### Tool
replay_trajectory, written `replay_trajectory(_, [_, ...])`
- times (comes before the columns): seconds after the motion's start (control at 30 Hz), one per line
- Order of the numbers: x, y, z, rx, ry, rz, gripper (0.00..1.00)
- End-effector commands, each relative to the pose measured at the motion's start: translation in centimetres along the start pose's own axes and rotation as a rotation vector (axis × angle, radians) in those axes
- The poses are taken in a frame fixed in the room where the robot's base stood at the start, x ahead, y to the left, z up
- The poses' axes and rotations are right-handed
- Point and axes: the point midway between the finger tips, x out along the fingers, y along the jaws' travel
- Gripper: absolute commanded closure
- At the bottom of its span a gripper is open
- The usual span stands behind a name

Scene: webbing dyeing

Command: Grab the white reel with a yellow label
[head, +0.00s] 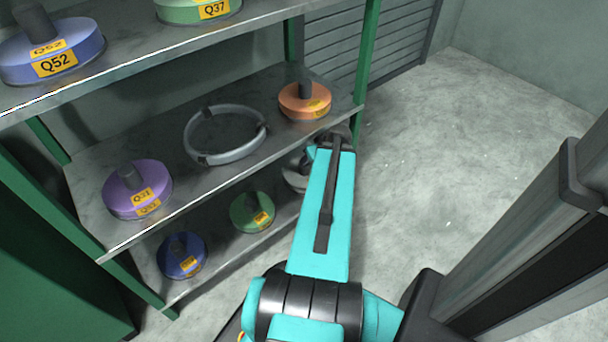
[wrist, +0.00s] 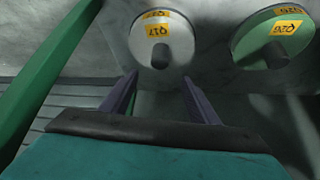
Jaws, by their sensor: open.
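The white reel (wrist: 146,44) with a yellow label reading Q17 stands on a grey shelf at the top centre of the wrist view, its dark hub facing my gripper. In the head view a grey-white part of a reel (head: 293,172) shows on the lower shelf, mostly hidden behind my arm. My gripper (wrist: 160,80) is open and empty. Its two fingers point toward the white reel, one to each side of the hub in the picture, and look apart from it. The fingers are hidden in the head view.
A green reel (wrist: 248,40) stands right of the white one. A blue reel (head: 180,258) shares the lower shelf. The middle shelf (head: 88,178) above holds a purple reel (head: 120,197), a grey ring (head: 235,154) and an orange reel (head: 297,108). A green post (wrist: 45,85) stands at left. Floor (head: 470,130) is clear.

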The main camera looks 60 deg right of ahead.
Motion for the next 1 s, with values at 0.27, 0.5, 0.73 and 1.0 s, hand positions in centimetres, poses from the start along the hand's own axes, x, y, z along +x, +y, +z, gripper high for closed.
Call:
replay_trajectory(0.27, [0.8,0.3,0.1,0.004,0.000,0.002,0.45])
replay_trajectory(0.5, [4.0,0.4,0.2,0.004,-0.001,0.001,0.45])
replay_trajectory(0.73, [7.2,0.5,0.2,0.004,-0.001,0.002,0.45])
replay_trajectory(1.0, [8.6,0.5,0.1,0.005,0.000,0.004,0.45])
